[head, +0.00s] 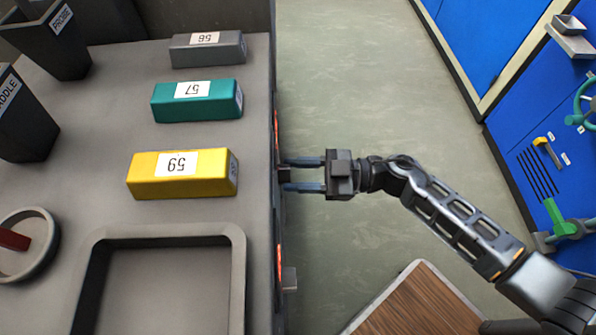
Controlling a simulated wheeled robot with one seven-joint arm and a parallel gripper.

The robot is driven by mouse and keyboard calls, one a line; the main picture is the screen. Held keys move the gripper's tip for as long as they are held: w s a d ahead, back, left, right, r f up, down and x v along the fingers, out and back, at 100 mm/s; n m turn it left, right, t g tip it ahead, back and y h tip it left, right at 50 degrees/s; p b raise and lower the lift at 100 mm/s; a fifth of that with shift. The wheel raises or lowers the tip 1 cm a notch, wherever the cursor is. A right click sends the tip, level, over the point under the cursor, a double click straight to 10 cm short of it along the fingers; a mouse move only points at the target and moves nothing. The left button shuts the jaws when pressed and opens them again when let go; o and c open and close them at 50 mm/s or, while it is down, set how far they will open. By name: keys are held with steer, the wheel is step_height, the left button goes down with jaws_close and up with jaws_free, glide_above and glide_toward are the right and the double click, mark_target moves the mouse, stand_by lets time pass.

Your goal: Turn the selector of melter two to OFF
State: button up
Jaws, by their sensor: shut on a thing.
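My gripper (305,174) reaches from the right to the front face of the grey bench. Its two blue-grey fingers point left and are closed around a small dark grey knob (284,174) on that face, beside the yellow block. A second grey knob (289,280) sticks out of the same face lower in the picture, apart from my gripper. Orange-red glowing strips show on the face near both knobs. The face is seen almost edge-on, so selector markings and melter numbers are hidden.
On the bench top (95,95) lie a yellow block (200,182) marked 59, a teal block (215,107) marked 57 and a grey block (225,55). Dark bins stand at left. A wooden-topped surface (415,305) lies below my arm. Open floor (360,80) stretches ahead; blue panels stand right.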

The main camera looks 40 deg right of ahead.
steer(key=shift+n, duration=0.3)
steer(key=shift+w+n+y+b, duration=0.1)
steer(key=shift+n+y+b, duration=0.45)
steer(key=shift+n, duration=3.65)
steer(key=shift+h, duration=0.25)
steer(key=o, duration=1.1)
steer(key=shift+c, duration=0.2)
steer(key=shift+d, duration=0.15)
